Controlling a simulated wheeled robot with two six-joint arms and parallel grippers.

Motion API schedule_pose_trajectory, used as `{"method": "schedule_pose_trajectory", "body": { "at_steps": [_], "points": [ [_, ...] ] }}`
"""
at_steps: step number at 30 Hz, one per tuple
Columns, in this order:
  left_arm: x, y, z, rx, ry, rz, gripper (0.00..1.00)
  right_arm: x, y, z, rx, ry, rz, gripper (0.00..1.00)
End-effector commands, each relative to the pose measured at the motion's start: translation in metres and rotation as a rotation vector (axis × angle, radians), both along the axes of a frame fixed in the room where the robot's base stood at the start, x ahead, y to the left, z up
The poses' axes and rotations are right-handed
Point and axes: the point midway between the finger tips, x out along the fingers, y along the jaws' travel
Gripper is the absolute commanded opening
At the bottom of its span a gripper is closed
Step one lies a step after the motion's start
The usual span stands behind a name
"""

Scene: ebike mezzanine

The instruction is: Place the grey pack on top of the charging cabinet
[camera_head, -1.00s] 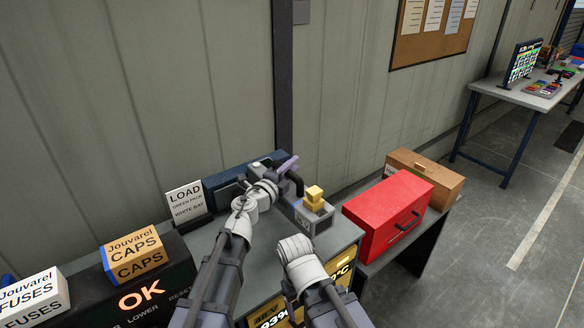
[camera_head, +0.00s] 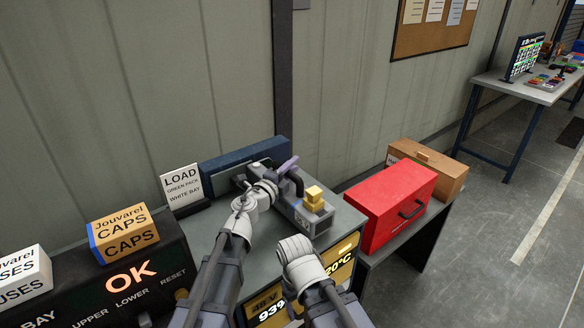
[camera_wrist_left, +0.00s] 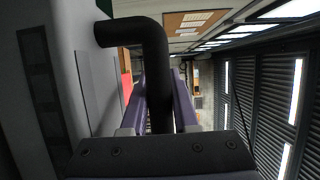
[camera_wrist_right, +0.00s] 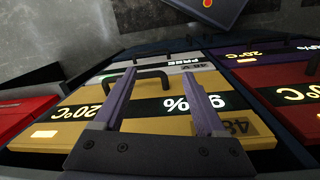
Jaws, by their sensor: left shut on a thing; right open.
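The grey pack (camera_head: 318,222) is a long grey block with yellow connectors on its near end and a black handle (camera_head: 297,184). It is over the grey top of the charging cabinet (camera_head: 345,222), near the right side; I cannot tell whether it touches. My left gripper (camera_head: 289,166) is shut on the pack's handle. The left wrist view shows the black handle (camera_wrist_left: 155,80) between the purple fingers, with the grey pack body (camera_wrist_left: 70,60) at left. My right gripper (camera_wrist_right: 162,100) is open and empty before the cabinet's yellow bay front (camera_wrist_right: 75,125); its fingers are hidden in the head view.
A dark blue case (camera_head: 238,156) and a LOAD sign (camera_head: 182,188) stand at the cabinet's back. A red box (camera_head: 398,207) and a brown box (camera_head: 430,166) are at right. An OK panel (camera_head: 100,270) with a CAPS box (camera_head: 123,232) is at left.

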Motion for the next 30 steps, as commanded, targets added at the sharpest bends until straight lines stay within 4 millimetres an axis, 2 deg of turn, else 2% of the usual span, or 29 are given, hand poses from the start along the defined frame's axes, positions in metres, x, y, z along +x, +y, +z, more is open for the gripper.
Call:
{"method": "schedule_pose_trajectory", "body": {
  "at_steps": [1,6,20,21,28,30],
  "points": [
    [0.0,0.0,-0.01,-0.004,0.001,0.0,0.0,0.0,0.0,-0.01,0.0,0.0,0.0,0.73],
    [0.0,0.0,-0.021,-0.004,0.001,0.0,0.0,0.0,0.0,-0.021,0.0,0.0,0.0,0.73],
    [0.0,0.0,-0.023,-0.004,0.001,0.0,0.0,0.0,0.0,-0.023,0.0,0.0,0.0,0.73],
    [0.0,0.0,-0.023,0.0,0.0,0.0,0.33,0.0,0.0,-0.023,0.0,0.0,0.0,0.73],
    [0.0,0.0,-0.023,0.0,0.0,0.0,0.58,0.0,0.0,-0.023,0.0,0.0,0.0,0.73],
    [0.0,0.0,-0.023,0.0,0.0,0.0,0.58,0.0,0.0,-0.023,0.0,0.0,0.0,0.73]
  ]
}}
